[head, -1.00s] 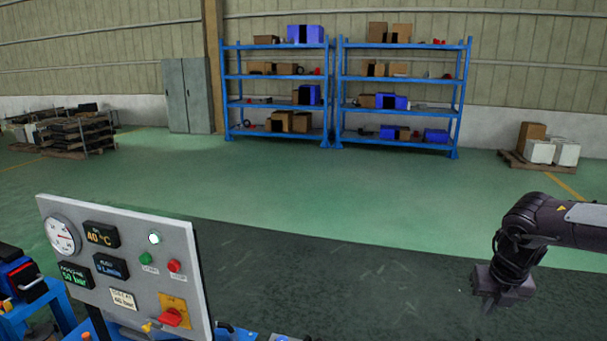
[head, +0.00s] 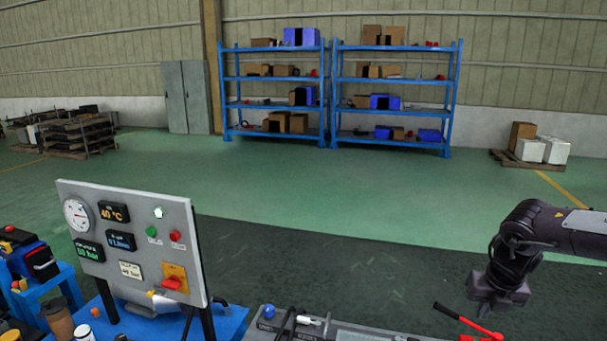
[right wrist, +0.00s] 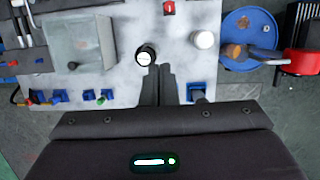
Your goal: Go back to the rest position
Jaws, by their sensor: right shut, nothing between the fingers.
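My right gripper (head: 490,305) hangs pointing down at the right of the head view, at the end of my dark arm. In the right wrist view its two dark fingers (right wrist: 159,72) are together with nothing between them. They appear over a grey bench top (right wrist: 85,84), close to a black round part with a white top (right wrist: 146,55) in the picture; I cannot tell the height between them. My left gripper is in neither view.
A grey control panel (head: 143,215) with gauge and displays stands at front left. A red-handled tool (head: 466,322) lies below my right gripper. Blue shelves (head: 333,105) and pallets stand far back. The green floor (head: 300,180) between is clear.

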